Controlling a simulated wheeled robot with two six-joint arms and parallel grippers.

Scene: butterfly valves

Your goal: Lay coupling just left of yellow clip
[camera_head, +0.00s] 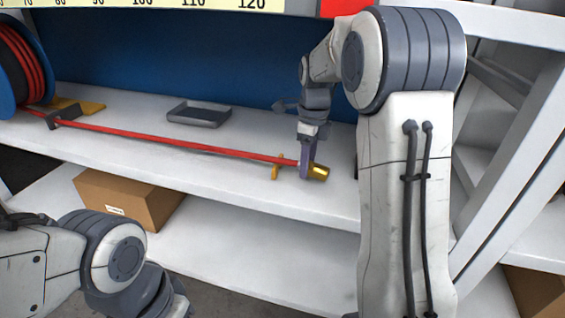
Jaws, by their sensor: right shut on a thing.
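A brass-coloured coupling (318,173) sits at the right end of a long red hose (180,141). My right gripper (305,165) reaches down over the shelf and is shut on the coupling at the hose's end. A small yellow clip (276,168) stands near the shelf's front edge, just left of the gripper, at the hose. The coupling is to the right of this clip in the picture. The fingers hide part of the coupling, and I cannot tell whether it touches the shelf. My left arm shows at the lower left, but its gripper is out of view.
The hose runs left across the white shelf (130,149) past a dark block (64,116) to a blue reel (10,80). A yellow flat piece (85,107) lies by the reel. A grey tray (199,114) lies behind the hose. A cardboard box (125,203) stands below.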

